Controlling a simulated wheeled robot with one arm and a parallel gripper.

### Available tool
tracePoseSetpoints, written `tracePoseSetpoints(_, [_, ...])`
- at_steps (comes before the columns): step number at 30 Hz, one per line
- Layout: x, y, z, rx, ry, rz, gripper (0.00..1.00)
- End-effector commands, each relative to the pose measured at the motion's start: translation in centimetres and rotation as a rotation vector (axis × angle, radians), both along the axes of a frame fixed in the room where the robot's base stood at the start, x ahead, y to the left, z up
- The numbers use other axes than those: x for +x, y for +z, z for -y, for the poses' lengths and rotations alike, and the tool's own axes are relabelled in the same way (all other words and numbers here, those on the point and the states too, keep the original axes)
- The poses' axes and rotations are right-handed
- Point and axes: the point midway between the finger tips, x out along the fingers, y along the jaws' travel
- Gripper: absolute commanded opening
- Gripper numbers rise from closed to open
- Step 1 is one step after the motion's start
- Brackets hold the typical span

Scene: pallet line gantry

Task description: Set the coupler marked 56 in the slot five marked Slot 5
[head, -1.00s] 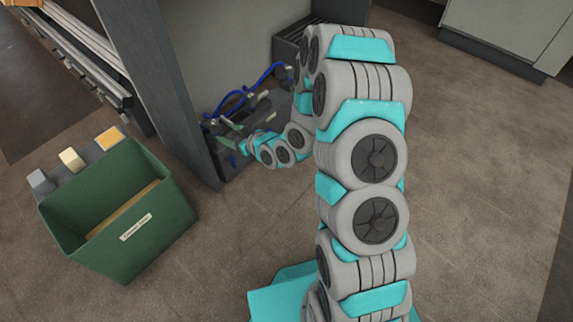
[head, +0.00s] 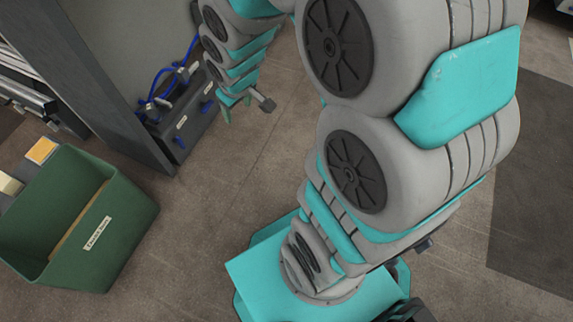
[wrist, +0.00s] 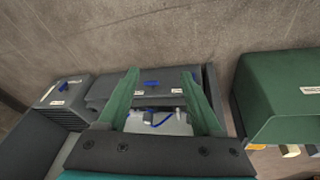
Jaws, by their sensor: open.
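My gripper (head: 225,114) is open and hangs above the floor to the right of a dark fixture (head: 192,120) in the head view. Its green fingers (wrist: 162,78) point at the dark units in the wrist view, with nothing seen held between them. The fixture carries small white labels and blue parts, one a blue piece (head: 180,142) low on its front. A blue piece (wrist: 152,83) shows between the fingers in the wrist view, farther off. The labels are too small to read, so I cannot tell which part is coupler 56 or which place is Slot 5.
A green bin (head: 120,225) with a white label stands on the floor at lower left. A tall grey panel (head: 115,85) stands beside the fixture. Blue hoses (head: 158,80) run above it. The floor (head: 250,150) right of the fixture is clear.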

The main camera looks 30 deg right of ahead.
Motion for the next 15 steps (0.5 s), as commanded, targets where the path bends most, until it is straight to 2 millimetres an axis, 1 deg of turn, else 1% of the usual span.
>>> tracePoseSetpoints(1, [-1.9, 1.4, 0.4, -0.006, -0.031, -0.03, 0.67])
tracePoseSetpoints(2, [-3.2, 2.0, 0.5, -0.009, -0.052, -0.055, 0.67])
tracePoseSetpoints(3, [-5.0, 2.7, 0.7, -0.01, -0.08, -0.093, 0.67])
tracePoseSetpoints(5, [-7.9, 3.9, 0.8, -0.009, -0.121, -0.147, 0.67])
tracePoseSetpoints(6, [-9.8, 4.6, 0.8, -0.007, -0.146, -0.184, 0.67])
tracePoseSetpoints(8, [-12.7, 5.7, 0.7, -0.001, -0.182, -0.238, 0.67])
tracePoseSetpoints(9, [-14.6, 6.3, 0.5, 0.005, -0.204, -0.273, 0.67])
tracePoseSetpoints(11, [-17.2, 7.2, 0.2, 0.014, -0.232, -0.32, 0.67])
tracePoseSetpoints(12, [-18.8, 7.7, -0.1, 0.019, -0.247, -0.352, 0.67])
tracePoseSetpoints(15, [-21.8, 8.6, -0.6, 0.033, -0.273, -0.408, 0.67])
